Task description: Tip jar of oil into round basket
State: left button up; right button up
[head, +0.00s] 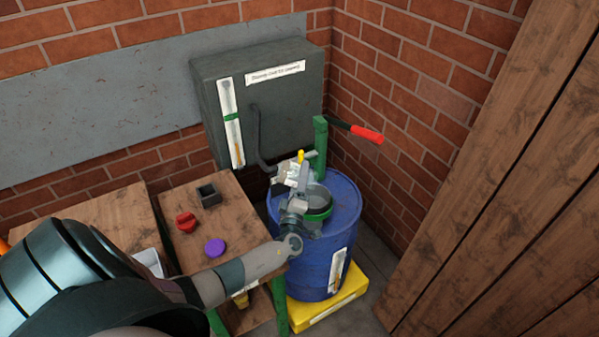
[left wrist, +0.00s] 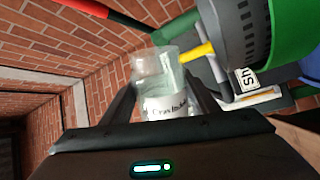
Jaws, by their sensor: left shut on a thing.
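My left gripper (head: 297,190) reaches in from the left, over the top of the blue barrel (head: 315,262). It is shut on a clear jar with a white label, which shows between the fingers in the left wrist view (left wrist: 162,88). In the head view the jar (head: 286,174) is small and partly hidden; its tilt and contents are hard to tell. A round grey basket with a green rim (head: 319,206) sits on the barrel, just right of the gripper. A grey, green-banded round body (left wrist: 238,35) stands beside the jar in the left wrist view. My right gripper is out of view.
A wooden bench (head: 230,217) at left holds a red piece (head: 186,221), a purple disc (head: 215,247) and a dark square holder (head: 208,195). A green post (head: 320,145) and red-handled lever (head: 367,134) stand behind the barrel. A yellow plinth (head: 330,308) lies below.

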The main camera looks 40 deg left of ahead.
pick_arm(q)
jog(key=shift+r+m+p, duration=0.2)
jog(key=shift+m+p, duration=0.2)
jog(key=shift+m, duration=0.1)
jog(key=shift+f, duration=0.1)
dwell(2.9)
jog(key=shift+w+d+f+n+b, duration=0.2)
jog(key=shift+f+n+b, duration=0.1)
jog(key=shift+b, duration=0.4)
jog(key=n+b, duration=0.1)
jog(key=b, duration=0.1)
jog(key=n+b, duration=0.1)
jog(key=b, duration=0.1)
jog(key=shift+d+f+n, duration=0.1)
jog(key=shift+f+n, duration=0.3)
jog(key=shift+s+a+n+y+b, duration=0.2)
jog(key=shift+a+n+y+b, duration=0.15)
jog(key=shift+b, duration=0.45)
jog(key=shift+s+a+r+n, duration=0.1)
jog(key=shift+n, duration=0.15)
